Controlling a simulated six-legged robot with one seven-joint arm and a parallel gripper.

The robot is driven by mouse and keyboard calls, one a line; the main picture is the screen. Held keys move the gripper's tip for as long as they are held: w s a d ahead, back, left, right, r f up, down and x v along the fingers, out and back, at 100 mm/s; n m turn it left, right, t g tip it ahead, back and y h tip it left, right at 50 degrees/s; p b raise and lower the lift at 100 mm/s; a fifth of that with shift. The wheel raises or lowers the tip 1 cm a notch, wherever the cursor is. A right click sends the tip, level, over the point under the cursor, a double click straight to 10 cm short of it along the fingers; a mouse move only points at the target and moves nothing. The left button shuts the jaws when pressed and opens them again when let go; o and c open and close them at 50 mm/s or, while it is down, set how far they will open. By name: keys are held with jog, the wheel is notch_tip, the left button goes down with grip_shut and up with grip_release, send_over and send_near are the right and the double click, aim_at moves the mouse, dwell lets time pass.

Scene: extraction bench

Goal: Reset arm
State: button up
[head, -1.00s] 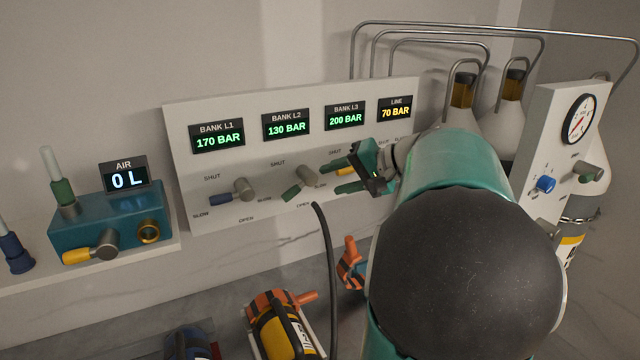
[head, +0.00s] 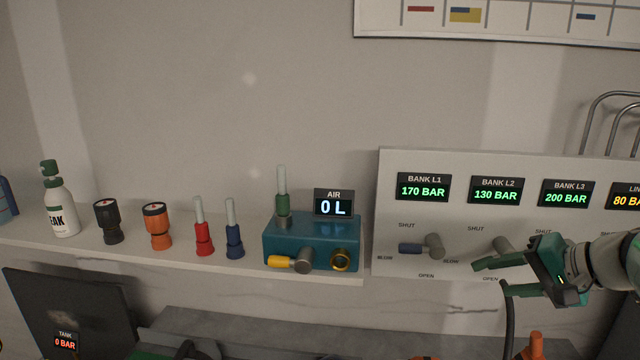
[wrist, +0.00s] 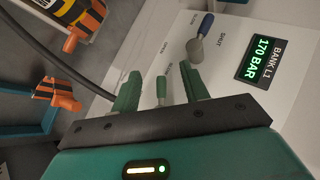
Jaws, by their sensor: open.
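My gripper (head: 492,276) is open and empty in front of the bank panel (head: 455,161), near the BANK L2 valve. Its green fingers also show apart in the wrist view (wrist: 161,88). The green-handled L2 valve (wrist: 161,90) appears between the fingers there; I cannot tell whether they touch it. In the head view its grey knob (head: 503,246) shows and my gripper hides its handle. The blue-handled L1 valve (head: 424,247) is left of my gripper, its handle pointing left. The displays read L1 170 BAR, L2 130 BAR, L3 200 BAR; the LINE display (head: 625,196) reads about 80.
A teal air block (head: 310,240) with a yellow lever and display "0 L" sits on the shelf. Left of it stand blue (head: 234,230) and red (head: 203,228) tools, orange (head: 156,226) and black (head: 108,222) torches, and a white bottle (head: 61,208). A dark hose (head: 509,320) hangs below my gripper.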

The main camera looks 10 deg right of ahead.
jog(key=s+a+f+n+g+h, duration=0.1)
jog(key=s+a+f+n, duration=0.2)
jog(key=a, duration=0.4)
jog(key=s+a+f+n+g+h, duration=0.1)
jog(key=s+a+f+n+h, duration=0.1)
jog(key=s+a, duration=0.3)
jog(key=s+a+f+n+g+h, duration=0.1)
jog(key=s+a+f+n+h, duration=0.1)
jog(key=a, duration=0.9)
notch_tip(320, 180, down, 3)
jog(key=s+n, duration=0.1)
jog(key=s, duration=0.1)
jog(key=shift+s+a+r+n+g, duration=0.2)
jog(key=shift+s+a+n+g, duration=0.1)
jog(key=shift+n, duration=0.1)
